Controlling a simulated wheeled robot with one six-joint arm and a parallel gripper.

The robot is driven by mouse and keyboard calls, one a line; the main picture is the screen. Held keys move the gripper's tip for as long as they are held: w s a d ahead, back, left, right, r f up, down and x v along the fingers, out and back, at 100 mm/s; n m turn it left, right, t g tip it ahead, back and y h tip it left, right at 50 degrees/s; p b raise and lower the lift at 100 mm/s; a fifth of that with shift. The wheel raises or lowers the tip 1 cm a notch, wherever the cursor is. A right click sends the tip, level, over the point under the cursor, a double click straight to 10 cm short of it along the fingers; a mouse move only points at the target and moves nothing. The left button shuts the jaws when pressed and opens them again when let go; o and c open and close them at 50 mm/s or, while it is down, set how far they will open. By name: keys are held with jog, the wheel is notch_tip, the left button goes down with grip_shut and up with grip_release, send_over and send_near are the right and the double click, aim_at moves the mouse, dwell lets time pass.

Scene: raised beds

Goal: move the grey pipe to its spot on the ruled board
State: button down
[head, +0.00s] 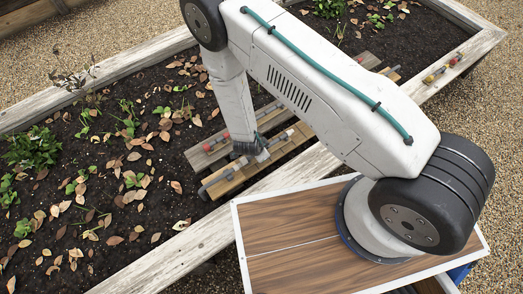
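Two wooden boards lie side by side on the soil under my arm: a greyish one (215,152) and a yellower one (287,146). I cannot make out ruled lines on either. My gripper (258,153) points down over the boards, close to the yellower one and to the right of this piece. Its fingers are small and partly dark, so whether they are open, or hold anything, cannot be told. My arm hides part of the boards.
Small coloured pieces (218,141) sit on the greyish board. The wooden rim (190,254) runs in front. Leafy plants (32,149) and dry leaves cover the soil at left.

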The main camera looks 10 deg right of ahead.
jog(key=shift+f, duration=0.75)
jog(key=c, duration=1.4)
grip_release()
jog(key=v, duration=1.2)
jog(key=shift+r, duration=0.1)
